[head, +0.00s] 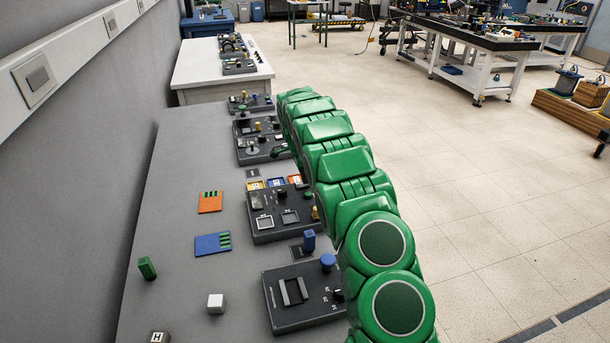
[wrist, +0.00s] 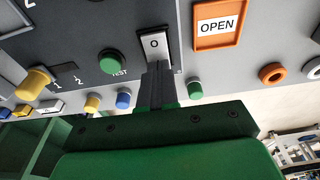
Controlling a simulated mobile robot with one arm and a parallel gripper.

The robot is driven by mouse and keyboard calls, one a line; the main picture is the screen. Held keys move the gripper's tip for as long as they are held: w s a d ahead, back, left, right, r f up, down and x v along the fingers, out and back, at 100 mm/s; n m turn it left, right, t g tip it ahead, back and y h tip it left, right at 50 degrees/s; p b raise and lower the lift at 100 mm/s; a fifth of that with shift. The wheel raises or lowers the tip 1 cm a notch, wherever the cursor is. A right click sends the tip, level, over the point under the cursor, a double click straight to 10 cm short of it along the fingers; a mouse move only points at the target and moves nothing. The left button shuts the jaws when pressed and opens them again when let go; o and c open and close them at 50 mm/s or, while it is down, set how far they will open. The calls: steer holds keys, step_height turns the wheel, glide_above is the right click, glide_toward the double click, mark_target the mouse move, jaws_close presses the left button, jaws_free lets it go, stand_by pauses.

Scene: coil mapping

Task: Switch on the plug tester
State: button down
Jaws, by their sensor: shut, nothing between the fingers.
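In the wrist view a white rocker switch (wrist: 154,43) marked "O" sits in the edge of a dark control panel (wrist: 90,25). A green button (wrist: 112,61) labelled TEST is left of it on the same panel, and a yellow knob (wrist: 33,83) with marks 1 and 2 is farther left. My gripper (wrist: 158,68) is shut and empty, its dark fingertips right at the lower end of the switch; I cannot tell whether they touch. In the head view my green arm reaches to a dark panel (head: 247,155) far along the bench; its wrist hides part of that area.
An orange-framed OPEN sign (wrist: 218,25) is right of the switch. Small yellow, blue (wrist: 123,98) and green (wrist: 195,88) pegs stand near my fingers. Other panels (head: 300,297) line the grey bench (head: 180,180); a wall is left, open floor right.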

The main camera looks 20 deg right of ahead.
steer(key=shift+d+f+y, duration=0.1)
steer(key=shift+f+y, duration=0.15)
steer(key=shift+y, duration=0.05)
stand_by(0.4)
steer(key=shift+a+r, duration=0.15)
steer(key=shift+a, duration=0.7)
steer(key=shift+r, duration=0.1)
step_height(320, 180, up, 14)
steer(key=a, duration=0.2)
stand_by(0.4)
